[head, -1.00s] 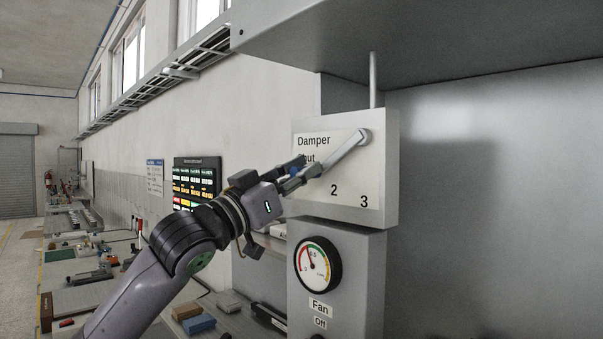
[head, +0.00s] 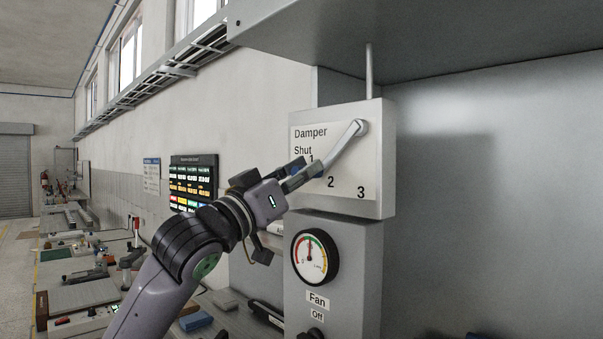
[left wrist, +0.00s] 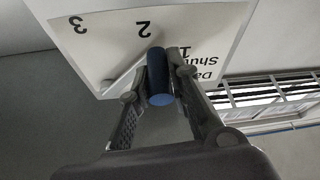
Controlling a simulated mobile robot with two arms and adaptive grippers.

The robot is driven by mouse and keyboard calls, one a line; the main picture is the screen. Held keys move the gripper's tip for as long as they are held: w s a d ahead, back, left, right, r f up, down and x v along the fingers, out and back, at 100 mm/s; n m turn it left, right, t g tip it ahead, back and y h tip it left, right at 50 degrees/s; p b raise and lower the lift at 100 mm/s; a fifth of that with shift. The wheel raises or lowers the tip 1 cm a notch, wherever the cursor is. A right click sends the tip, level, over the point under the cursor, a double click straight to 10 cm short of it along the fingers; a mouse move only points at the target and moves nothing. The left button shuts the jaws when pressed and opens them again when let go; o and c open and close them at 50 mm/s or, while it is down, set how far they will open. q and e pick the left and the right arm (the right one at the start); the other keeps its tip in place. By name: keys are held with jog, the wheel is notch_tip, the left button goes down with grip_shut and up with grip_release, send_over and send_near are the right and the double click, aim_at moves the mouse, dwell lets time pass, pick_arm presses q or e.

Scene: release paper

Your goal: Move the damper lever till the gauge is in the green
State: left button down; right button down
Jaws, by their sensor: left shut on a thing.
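The damper lever (head: 346,145) is a grey rod on a pivot at the upper right of the white Damper plate (head: 345,193), marked Shut, 1, 2 and 3. It slants down and left, its end between the 1 and the 2. My left gripper (head: 307,173) is shut on the lever's blue grip (left wrist: 159,78), which lies between both fingers in the left wrist view. The round gauge (head: 315,257) sits below the plate. Its needle stands nearly upright, around the top of the coloured arc; its exact place against the green is too small to tell. My right gripper is not in view.
The grey cabinet (head: 352,290) under the plate carries a Fan label and a dark knob (head: 314,332). A grey hood (head: 450,35) overhangs above. Benches with tools (head: 75,290) line the wall at the left.

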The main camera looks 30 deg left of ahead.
pick_arm(q)
jog(key=c, duration=1.5)
grip_release()
jog(key=shift+s+f, duration=0.1)
jog(key=v, duration=1.1)
jog(key=shift+s+a+f, duration=0.15)
jog(key=shift+s, duration=0.2)
